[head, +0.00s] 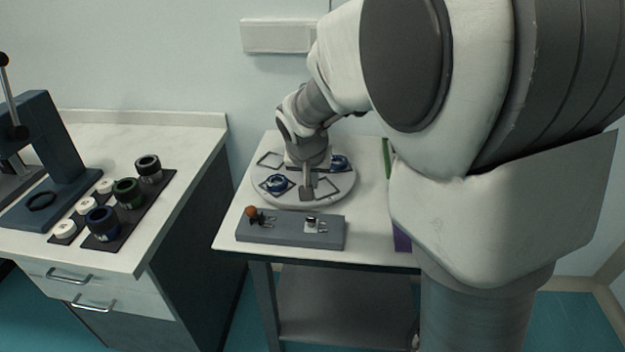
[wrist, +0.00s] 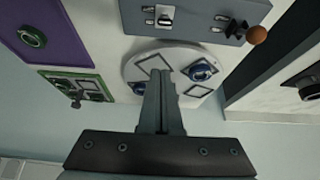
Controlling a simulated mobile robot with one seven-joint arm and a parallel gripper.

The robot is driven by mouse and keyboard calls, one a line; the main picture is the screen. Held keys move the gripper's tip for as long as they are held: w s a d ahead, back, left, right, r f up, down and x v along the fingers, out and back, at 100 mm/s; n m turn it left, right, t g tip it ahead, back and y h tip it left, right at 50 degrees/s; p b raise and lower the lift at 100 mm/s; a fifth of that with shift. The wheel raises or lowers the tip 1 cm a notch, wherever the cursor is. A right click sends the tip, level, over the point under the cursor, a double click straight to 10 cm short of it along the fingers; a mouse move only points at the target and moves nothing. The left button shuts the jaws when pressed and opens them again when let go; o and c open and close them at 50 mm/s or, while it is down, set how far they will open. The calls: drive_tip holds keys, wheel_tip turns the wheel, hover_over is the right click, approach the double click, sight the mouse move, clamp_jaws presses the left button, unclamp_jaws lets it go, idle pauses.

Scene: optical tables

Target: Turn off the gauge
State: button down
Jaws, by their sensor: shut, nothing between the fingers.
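A grey control box (head: 290,231) lies along the front edge of the small table. It carries a lever with an orange ball (head: 251,211) at its left and a small switch on a white plate (head: 312,223) at its right. In the wrist view the box appears upside down, with the switch (wrist: 165,17) and the orange ball (wrist: 257,35) at the top. I cannot tell which part is the gauge. My gripper (head: 307,194) is shut and empty, pointing down over the round white disc (head: 340,197) behind the box. Its fingers (wrist: 160,75) are apart from the switch and lever.
The disc bears blue round pieces (head: 277,184) and dark square outlines. A purple panel (wrist: 35,45) and a green-framed panel (wrist: 78,87) stand beside it. A counter at left holds a dark press (head: 50,150) and a mat with several lens rings (head: 128,192).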

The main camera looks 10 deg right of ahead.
drive_tip(key=s+r, duration=0.1)
drive_tip(key=s+a+r, duration=0.1)
drive_tip(key=s, duration=0.1)
drive_tip(key=shift+r, duration=0.35)
drive_tip(key=s+d+r+n+y+p, duration=0.1)
drive_tip(key=s+r, duration=0.4)
drive_tip(key=s, duration=0.6)
drive_tip(key=s+d+r+n+p, duration=0.2)
drive_tip(key=s+r+p, duration=0.2)
drive_tip(key=s, duration=0.7)
wheel_tip(320, 180, up, 2)
drive_tip(key=shift+s+d+n+y, duration=0.2)
drive_tip(key=shift+s+n+y, duration=0.1)
drive_tip(key=shift+s+y, duration=0.1)
drive_tip(key=shift+a, duration=0.1)
